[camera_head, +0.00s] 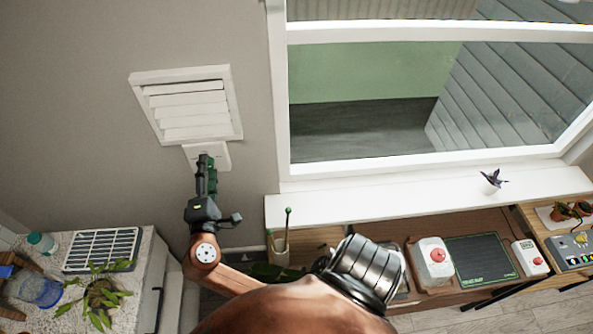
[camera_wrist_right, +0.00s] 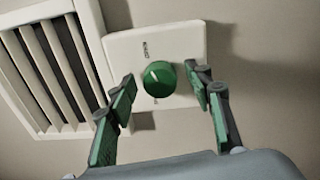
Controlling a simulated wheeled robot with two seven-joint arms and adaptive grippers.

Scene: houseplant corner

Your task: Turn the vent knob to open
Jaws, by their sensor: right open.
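The vent (camera_head: 190,104) is a white slatted panel on the wall left of the window. Its slats also show at the left of the right wrist view (camera_wrist_right: 50,75). Below it is a white plate (camera_head: 217,156) that carries a round green knob (camera_wrist_right: 159,79). In the head view the knob is hidden behind my right gripper (camera_head: 206,165). In the right wrist view my right gripper (camera_wrist_right: 165,105) is open, with its green-padded fingers either side of the knob and a visible gap to it. I cannot read the small marks on the plate. My left gripper is not in view.
A white window sill (camera_head: 420,195) juts out to the right, with a small purple plant (camera_head: 493,180) on it. A holder with green sticks (camera_head: 280,245) stands below the sill's left end. A counter (camera_head: 150,265) at lower left bears a white rack (camera_head: 102,250) and a plant.

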